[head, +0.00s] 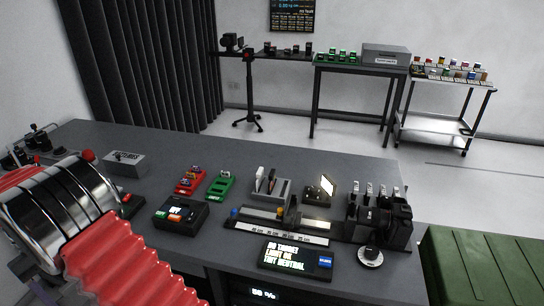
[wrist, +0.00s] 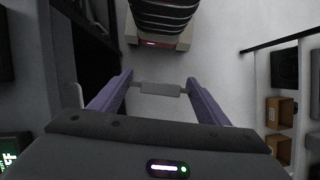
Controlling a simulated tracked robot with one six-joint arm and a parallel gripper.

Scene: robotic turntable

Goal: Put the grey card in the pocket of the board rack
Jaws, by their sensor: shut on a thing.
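My gripper (wrist: 160,89) shows in the wrist view with its two purple fingers apart and a small flat grey piece, which looks like the grey card (wrist: 160,88), held between the tips. Nothing else touches the card there. My gripper and the card are not seen in the head view. In the head view, a small grey rack (head: 283,192), which looks like the board rack, stands mid-bench with upright light and dark cards in it. Its pocket is too small to make out. The wrist view does not show the rack.
Around the rack on the grey bench (head: 340,160) are a green holder (head: 220,186), a red holder (head: 190,180), a lit panel (head: 326,186), a slide rail (head: 285,228) and a black lens unit (head: 380,215). The bench's back edge is mostly clear.

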